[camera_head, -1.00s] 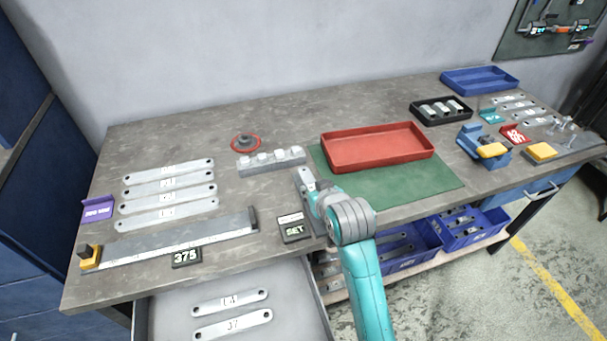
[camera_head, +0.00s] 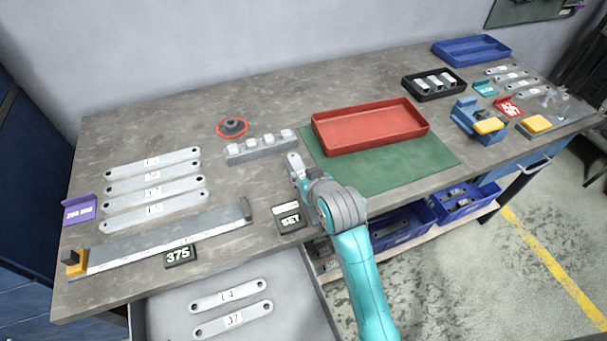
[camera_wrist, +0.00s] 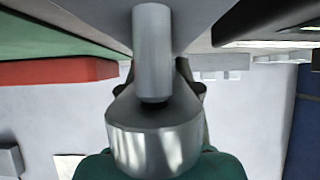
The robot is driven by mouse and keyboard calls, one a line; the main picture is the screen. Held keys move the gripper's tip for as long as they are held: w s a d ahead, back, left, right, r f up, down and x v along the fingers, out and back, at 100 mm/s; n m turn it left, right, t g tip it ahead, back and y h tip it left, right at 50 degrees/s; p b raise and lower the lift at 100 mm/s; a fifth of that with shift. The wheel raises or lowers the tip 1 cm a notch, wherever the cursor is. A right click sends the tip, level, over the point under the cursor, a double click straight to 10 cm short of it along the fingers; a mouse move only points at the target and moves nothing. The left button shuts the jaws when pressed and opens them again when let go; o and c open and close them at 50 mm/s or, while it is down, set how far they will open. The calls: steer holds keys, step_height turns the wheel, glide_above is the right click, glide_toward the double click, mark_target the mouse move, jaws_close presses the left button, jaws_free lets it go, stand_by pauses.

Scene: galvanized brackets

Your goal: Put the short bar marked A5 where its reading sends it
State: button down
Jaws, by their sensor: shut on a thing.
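My gripper (camera_head: 303,180) is at the left edge of the green mat, behind the SET box. It is shut on a short grey bar (camera_head: 293,161), whose holed end shows past the fingers. The rest of the bar and any mark on it are hidden. The wrist view is filled by grey metal parts (camera_wrist: 152,130) and does not show the grip clearly. A measuring rule (camera_head: 150,240) with an end stop lies at the front left. Its display (camera_head: 180,256) reads 375. The small black box (camera_head: 289,218) reads SET.
Several long bars (camera_head: 152,186) lie at the left beside a purple tag (camera_head: 79,210). A red tray (camera_head: 372,140) sits on the green mat (camera_head: 440,166). A grey block with pegs (camera_head: 262,149) stands behind my gripper. An open drawer (camera_head: 290,310) holds two bars.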

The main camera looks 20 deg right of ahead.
steer(key=shift+f, duration=0.15)
steer(key=c, duration=0.8)
jaws_free()
steer(key=v, duration=1)
steer(key=shift+s+r, duration=0.15)
steer(key=shift+r, duration=0.3)
steer(key=s+f+t, duration=0.1)
steer(key=s+f, duration=0.4)
steer(key=s, duration=0.8)
steer(key=s+f+t, duration=0.1)
steer(key=s+f, duration=0.4)
steer(key=s, duration=0.8)
steer(key=shift+t, duration=0.3)
steer(key=shift+o, duration=0.4)
steer(key=s+r+t, duration=0.1)
steer(key=s+r, duration=0.2)
steer(key=s, duration=0.5)
steer(key=shift+s+r, duration=0.15)
steer(key=shift+s, duration=0.2)
